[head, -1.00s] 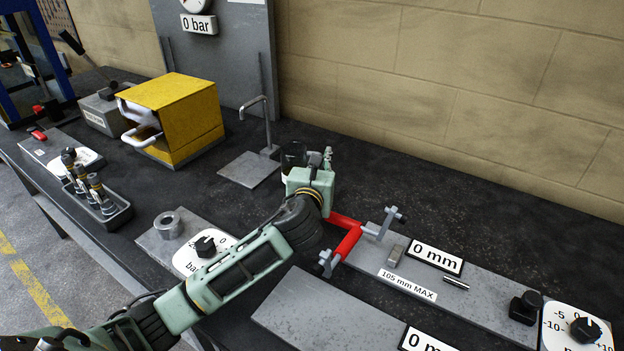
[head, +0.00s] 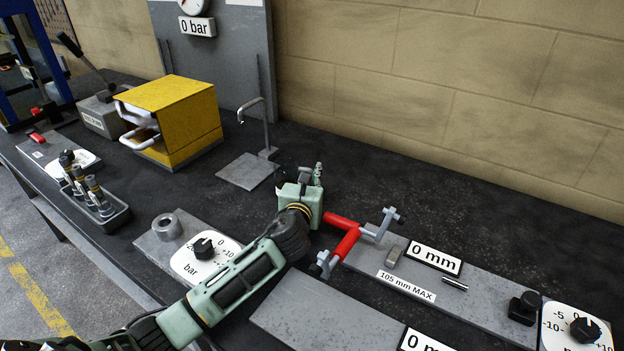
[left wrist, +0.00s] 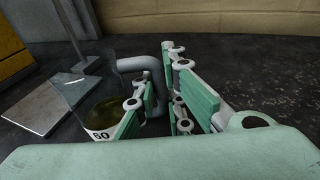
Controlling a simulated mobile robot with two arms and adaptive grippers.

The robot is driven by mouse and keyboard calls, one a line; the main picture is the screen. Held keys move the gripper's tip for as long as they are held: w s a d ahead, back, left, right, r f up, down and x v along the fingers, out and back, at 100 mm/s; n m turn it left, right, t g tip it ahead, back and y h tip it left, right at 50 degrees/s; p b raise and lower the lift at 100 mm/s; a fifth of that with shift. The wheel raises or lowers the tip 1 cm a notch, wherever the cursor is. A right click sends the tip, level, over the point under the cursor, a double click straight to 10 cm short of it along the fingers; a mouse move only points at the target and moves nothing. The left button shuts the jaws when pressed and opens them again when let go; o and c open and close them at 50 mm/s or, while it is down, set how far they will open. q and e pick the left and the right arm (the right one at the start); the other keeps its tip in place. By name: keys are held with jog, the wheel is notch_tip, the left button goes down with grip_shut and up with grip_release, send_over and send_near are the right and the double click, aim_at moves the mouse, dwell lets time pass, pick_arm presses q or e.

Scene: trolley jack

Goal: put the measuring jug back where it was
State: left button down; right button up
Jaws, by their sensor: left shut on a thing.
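My left gripper (left wrist: 165,105) has green-padded fingers shut on the handle. In the head view the left gripper (head: 314,176) is over the middle of the bench, and the jug is mostly hidden behind it. I cannot tell whether the jug's base touches the bench. My right gripper is not in view.
A grey plate with a bent spout (head: 247,171) stands just left of the jug. A yellow box (head: 178,122) is farther left. A red-handled jack (head: 347,240) on a grey plate is close right of my gripper. Dark bench behind, toward the wall, is clear.

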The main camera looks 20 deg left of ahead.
pick_arm(q)
jog(key=c, duration=1.8)
grip_release()
jog(key=shift+f, duration=0.1)
jog(key=shift+c, duration=0.2)
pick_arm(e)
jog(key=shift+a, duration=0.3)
pick_arm(q)
jog(key=shift+s+r, duration=0.15)
jog(key=shift+r, duration=0.05)
jog(key=v, duration=1.1)
jog(key=shift+s+d, duration=0.1)
jog(key=shift+s, duration=0.3)
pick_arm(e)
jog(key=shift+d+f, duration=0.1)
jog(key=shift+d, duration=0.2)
pick_arm(q)
jog(key=shift+r, duration=0.1)
